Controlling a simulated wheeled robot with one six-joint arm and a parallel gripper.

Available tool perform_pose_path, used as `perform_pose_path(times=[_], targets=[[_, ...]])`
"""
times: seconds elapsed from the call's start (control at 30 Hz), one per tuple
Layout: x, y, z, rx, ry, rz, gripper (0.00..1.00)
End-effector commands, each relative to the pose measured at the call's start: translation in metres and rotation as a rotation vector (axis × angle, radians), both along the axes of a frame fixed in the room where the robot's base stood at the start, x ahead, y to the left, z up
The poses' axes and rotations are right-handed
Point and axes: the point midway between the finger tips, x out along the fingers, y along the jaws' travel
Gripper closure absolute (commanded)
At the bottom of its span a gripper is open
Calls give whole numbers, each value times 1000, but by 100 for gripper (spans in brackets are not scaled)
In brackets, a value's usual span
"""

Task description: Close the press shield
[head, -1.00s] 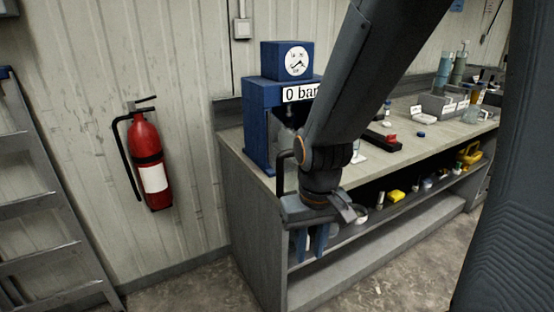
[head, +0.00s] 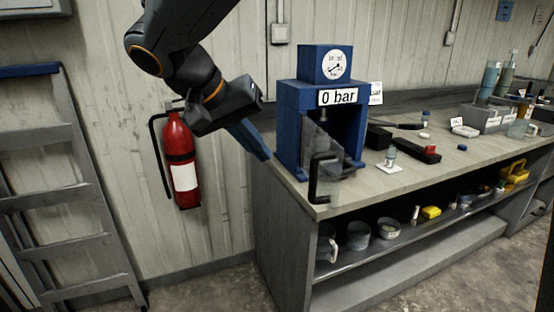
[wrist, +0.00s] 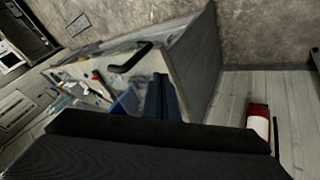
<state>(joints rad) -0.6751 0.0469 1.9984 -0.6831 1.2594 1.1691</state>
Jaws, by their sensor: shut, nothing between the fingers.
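The blue press (head: 289,130) stands on the left end of the bench, with a dial and a "0 bar" label. Its clear shield (head: 313,142) is at the front, with a black bar handle (head: 313,180) standing out near the bench's front edge. The shield looks angled outward from the frame; its exact angle is hard to tell. The black handle also shows in the wrist view (wrist: 130,58). My gripper (head: 266,156) is shut and empty, left of the press, its blue fingers pointing down and right. It appears apart from the shield and handle.
A red fire extinguisher (head: 181,160) hangs on the wall behind and below my gripper. A ladder (head: 62,190) leans at the left. The bench top (head: 400,180) holds a small bottle (head: 390,157) and a black-and-red tool (head: 420,153). Cups stand on the shelf below.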

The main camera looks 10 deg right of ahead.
Motion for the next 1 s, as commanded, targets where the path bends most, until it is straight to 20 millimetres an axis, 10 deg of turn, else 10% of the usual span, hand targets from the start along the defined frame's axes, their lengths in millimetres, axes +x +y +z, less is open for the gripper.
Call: perform_pose_path(times=[0.47,1.0], targets=[[27,-47,-72,0,7,-2,100],[23,-86,-72,2,5,2,100]])
